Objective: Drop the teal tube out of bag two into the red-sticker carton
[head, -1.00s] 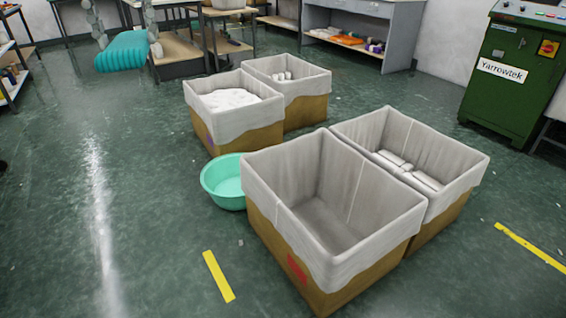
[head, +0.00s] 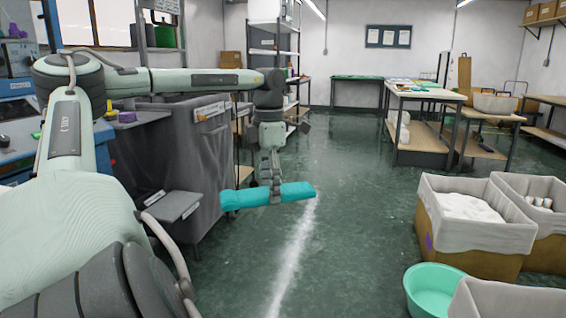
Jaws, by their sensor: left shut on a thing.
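My left gripper (head: 275,192) is shut around the middle of the teal tube (head: 298,191). The tube lies roughly level in the air in front of the grey bags, its two ends sticking out to either side of the fingers. A grey fabric bag (head: 190,160) with a label at its rim hangs on the left, partly behind my left arm; I cannot read its number. The lined carton (head: 515,300) at the bottom right edge shows only its pale liner; its red sticker is out of view. My right gripper is not in view.
A green basin (head: 432,290) stands beside that carton. Two other lined cartons stand behind it, one with white contents (head: 470,207). A workbench (head: 425,96) and shelving (head: 272,50) stand farther back. The floor in the middle is clear.

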